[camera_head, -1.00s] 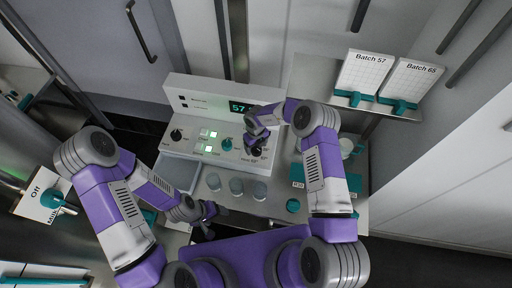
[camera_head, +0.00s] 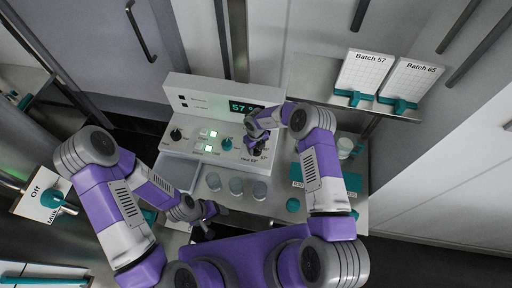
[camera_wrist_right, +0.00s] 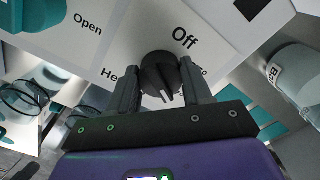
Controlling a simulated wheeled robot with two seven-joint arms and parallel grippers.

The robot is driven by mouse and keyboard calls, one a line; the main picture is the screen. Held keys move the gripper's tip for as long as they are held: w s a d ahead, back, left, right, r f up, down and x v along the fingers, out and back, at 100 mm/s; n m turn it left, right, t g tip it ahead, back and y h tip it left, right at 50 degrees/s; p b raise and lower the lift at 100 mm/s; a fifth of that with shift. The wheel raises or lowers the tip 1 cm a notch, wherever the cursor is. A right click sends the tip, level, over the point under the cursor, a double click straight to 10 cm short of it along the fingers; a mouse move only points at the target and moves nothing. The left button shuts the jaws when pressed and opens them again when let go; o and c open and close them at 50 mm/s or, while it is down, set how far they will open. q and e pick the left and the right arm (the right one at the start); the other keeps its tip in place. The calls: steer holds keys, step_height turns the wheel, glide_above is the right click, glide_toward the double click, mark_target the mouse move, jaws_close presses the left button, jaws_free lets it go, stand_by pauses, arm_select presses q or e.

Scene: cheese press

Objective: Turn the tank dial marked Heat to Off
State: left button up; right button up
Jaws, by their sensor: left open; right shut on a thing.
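The black Heat dial (camera_wrist_right: 160,75) sits on the white panel, below the word Off in the right wrist view. The start of the word Heat shows to its left, and a degree sign to its right. A pale mark shows on the dial's lower part. My right gripper (camera_wrist_right: 163,88) is shut on the dial, one finger on each side. In the head view my right gripper (camera_head: 256,139) reaches down onto the panel's right part and partly hides the dial. My left gripper (camera_head: 208,211) is open and empty, low in the head view, away from the panel.
The tank panel (camera_head: 178,103) has a display reading 57, lit green buttons, a black knob (camera_head: 176,134) at left and a teal knob (camera_head: 226,144) close to my right gripper. Several round jars (camera_head: 237,186) stand in front. Batch cards (camera_head: 364,73) stand at the right.

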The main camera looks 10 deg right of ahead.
steer(key=shift+f+n+b, duration=0.1)
steer(key=shift+n+b, duration=0.4)
steer(key=shift+n, duration=1.4)
steer(key=n, duration=0.3)
steer(key=shift+a+n+b, duration=0.1)
steer(key=shift+n+b, duration=0.2)
steer(key=shift+b, duration=0.1)
steer(key=n, duration=0.3)
steer(key=shift+s+n, duration=0.1)
steer(key=shift+n, duration=0.3)
steer(key=n, duration=0.6)
steer(key=shift+s, duration=0.1)
steer(key=n, duration=0.6)
steer(key=shift+s+n, duration=0.1)
steer(key=shift+n, duration=0.2)
steer(key=o, duration=1)
